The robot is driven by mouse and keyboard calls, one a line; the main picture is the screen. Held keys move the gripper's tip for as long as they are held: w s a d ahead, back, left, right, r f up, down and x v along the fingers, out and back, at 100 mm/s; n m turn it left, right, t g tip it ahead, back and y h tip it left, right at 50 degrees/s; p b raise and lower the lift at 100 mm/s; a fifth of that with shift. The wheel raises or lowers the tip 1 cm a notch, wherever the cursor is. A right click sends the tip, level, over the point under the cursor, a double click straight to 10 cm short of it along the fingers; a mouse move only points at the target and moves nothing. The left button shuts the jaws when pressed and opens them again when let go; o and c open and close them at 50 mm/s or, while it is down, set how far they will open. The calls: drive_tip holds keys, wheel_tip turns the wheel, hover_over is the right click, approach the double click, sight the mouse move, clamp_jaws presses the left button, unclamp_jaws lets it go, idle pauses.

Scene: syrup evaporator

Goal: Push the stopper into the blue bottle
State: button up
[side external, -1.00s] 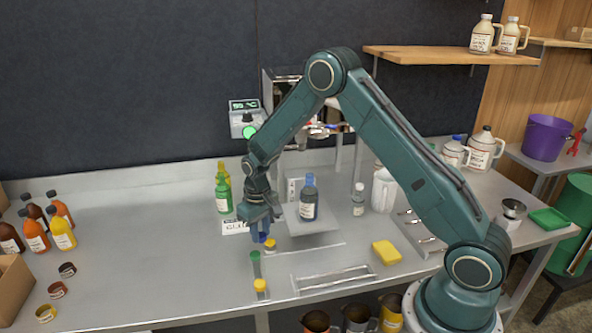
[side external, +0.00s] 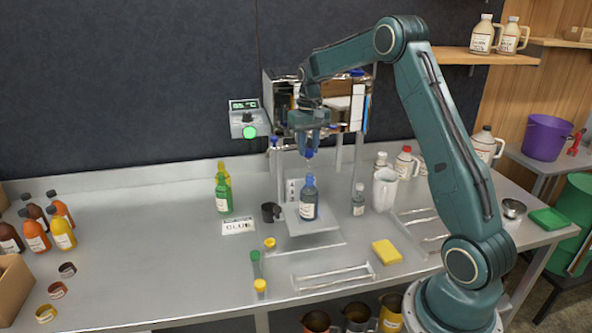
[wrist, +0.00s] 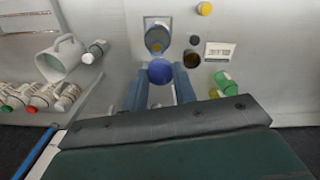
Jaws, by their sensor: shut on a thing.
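The blue bottle (side external: 309,203) stands upright on a light square platform (side external: 318,228), with a pale label on its front. My gripper (side external: 310,151) points down above it, shut on the blue stopper (side external: 310,154). The stopper is above the bottle's neck, with a gap between them. In the wrist view the round blue stopper (wrist: 161,71) sits between the two blue fingers. The bottle (wrist: 157,36) shows just beyond it, seen from above; the stopper hides part of it.
Green bottles (side external: 223,190) and a dark cup (side external: 270,212) stand left of the platform. A small clear bottle (side external: 358,200) and a white jug (side external: 384,190) stand right. A metal apparatus (side external: 350,100) is close behind my gripper. Yellow-capped stoppers (side external: 261,287) and a sponge (side external: 386,251) lie in front.

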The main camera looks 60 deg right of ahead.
drive_tip(key=shift+s+d+r, duration=0.2)
drive_tip(key=shift+d+r, duration=0.05)
drive_tip(key=shift+r, duration=0.05)
drive_tip(key=shift+f, duration=0.15)
hover_over(310, 179)
drive_tip(key=d, duration=0.1)
drive_tip(key=shift+w+f, duration=0.2)
drive_tip(key=shift+f, duration=1.05)
drive_tip(key=shift+w+f, duration=0.15)
drive_tip(key=shift+f, duration=1.05)
drive_tip(key=shift+f, duration=1.05)
drive_tip(key=shift+c, duration=0.3)
idle(1.8)
drive_tip(key=o, duration=1.3)
drive_tip(key=shift+r, duration=0.2)
drive_tip(key=shift+r, duration=1.85)
